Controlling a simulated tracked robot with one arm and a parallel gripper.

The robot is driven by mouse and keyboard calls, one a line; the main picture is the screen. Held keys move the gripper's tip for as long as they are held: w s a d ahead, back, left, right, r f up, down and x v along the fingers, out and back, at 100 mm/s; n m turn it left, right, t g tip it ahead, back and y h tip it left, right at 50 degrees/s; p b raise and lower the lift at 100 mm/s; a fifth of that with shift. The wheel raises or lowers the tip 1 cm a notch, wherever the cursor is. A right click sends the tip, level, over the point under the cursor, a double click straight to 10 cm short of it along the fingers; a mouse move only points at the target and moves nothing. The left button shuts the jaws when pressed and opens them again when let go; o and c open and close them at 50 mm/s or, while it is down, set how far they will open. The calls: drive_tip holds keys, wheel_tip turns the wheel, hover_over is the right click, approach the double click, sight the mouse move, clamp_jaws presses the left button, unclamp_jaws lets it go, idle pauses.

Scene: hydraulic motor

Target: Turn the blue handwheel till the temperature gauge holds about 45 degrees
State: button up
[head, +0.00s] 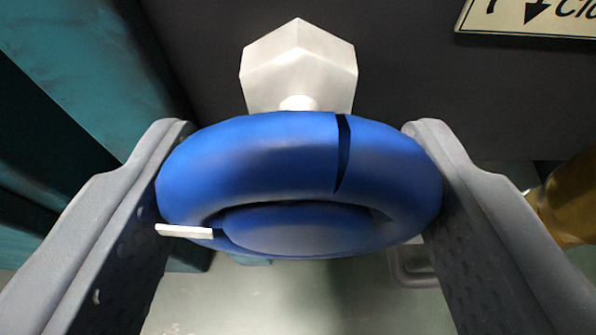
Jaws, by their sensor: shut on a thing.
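The blue handwheel (270,150) fills the middle of the head view, seen at a steep angle. It has a dark mark across its rim at the upper right and a small white pointer (184,231) at its lower left. A pale hexagonal fitting (298,68) with a short stem is behind it. My gripper (298,180) has one finger on each side of the wheel and is shut on its rim. The temperature gauge is not in view, so its reading cannot be told.
A dark panel (400,80) stands behind the fitting. A cream sign (530,18) with an arrow and partly cut-off lettering is at the upper right. Teal machinery (95,60) is at the left, and a brass-coloured part (568,200) is at the right. Pale floor (300,300) shows below.

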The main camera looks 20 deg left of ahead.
drive_tip(key=shift+s+f+p, duration=0.1)
drive_tip(key=shift+p, duration=0.35)
drive_tip(key=shift+d, duration=0.1)
drive_tip(key=o, duration=1)
drive_tip(key=shift+s+r, duration=0.35)
drive_tip(key=shift+s, duration=0.1)
drive_tip(key=p+v, duration=0.4)
drive_tip(key=v, duration=0.8)
drive_tip(key=shift+s+d, duration=0.3)
